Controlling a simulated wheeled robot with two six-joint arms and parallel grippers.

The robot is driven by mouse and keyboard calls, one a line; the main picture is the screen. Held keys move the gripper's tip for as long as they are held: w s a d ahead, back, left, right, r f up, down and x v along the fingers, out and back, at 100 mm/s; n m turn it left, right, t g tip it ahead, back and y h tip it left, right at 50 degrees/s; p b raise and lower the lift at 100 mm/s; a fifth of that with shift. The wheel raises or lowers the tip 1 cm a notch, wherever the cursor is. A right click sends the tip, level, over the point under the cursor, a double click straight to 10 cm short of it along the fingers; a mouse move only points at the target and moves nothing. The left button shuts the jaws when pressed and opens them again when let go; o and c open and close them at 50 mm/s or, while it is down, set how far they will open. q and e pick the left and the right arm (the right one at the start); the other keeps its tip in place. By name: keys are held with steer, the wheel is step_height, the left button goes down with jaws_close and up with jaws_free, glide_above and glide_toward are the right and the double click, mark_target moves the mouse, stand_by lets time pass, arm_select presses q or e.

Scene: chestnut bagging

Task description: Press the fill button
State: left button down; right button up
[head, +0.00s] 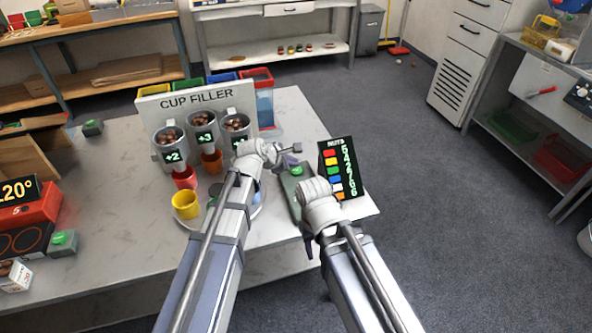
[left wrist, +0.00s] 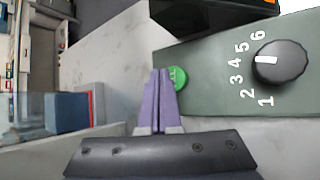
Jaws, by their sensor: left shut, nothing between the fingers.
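The green fill button (head: 296,170) sits on a grey-green control box (head: 291,190) beside the cup filler. In the left wrist view the button (left wrist: 177,78) is next to a black dial (left wrist: 281,62) numbered 1 to 6. My left gripper (head: 289,161) is shut and empty, close to the button in the head view. In the left wrist view its purple fingertips (left wrist: 160,74) are just left of the button; I cannot tell whether they touch it. My right arm covers part of the box in the head view; its fingers are mostly hidden.
The cup filler (head: 197,100) has chestnut hoppers above a red cup (head: 185,178), an orange cup (head: 212,161) and a yellow cup (head: 186,204). A black nuts board (head: 342,168) stands right of the box. Other green-buttoned boxes (head: 62,244) are at the left.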

mark_target(293, 172)
arm_select(q)
steer(key=shift+f, duration=0.1)
stand_by(0.4)
steer(key=shift+f+b, duration=0.35)
steer(key=shift+b, duration=0.1)
steer(key=shift+f+b, duration=0.35)
steer(key=shift+f, duration=0.05)
stand_by(0.5)
steer(key=shift+r, duration=0.1)
steer(key=shift+r+p, duration=0.75)
steer(key=shift+p, duration=0.1)
step_height(293, 172, up, 5)
steer(key=p, duration=0.5)
steer(key=shift+r, duration=0.1)
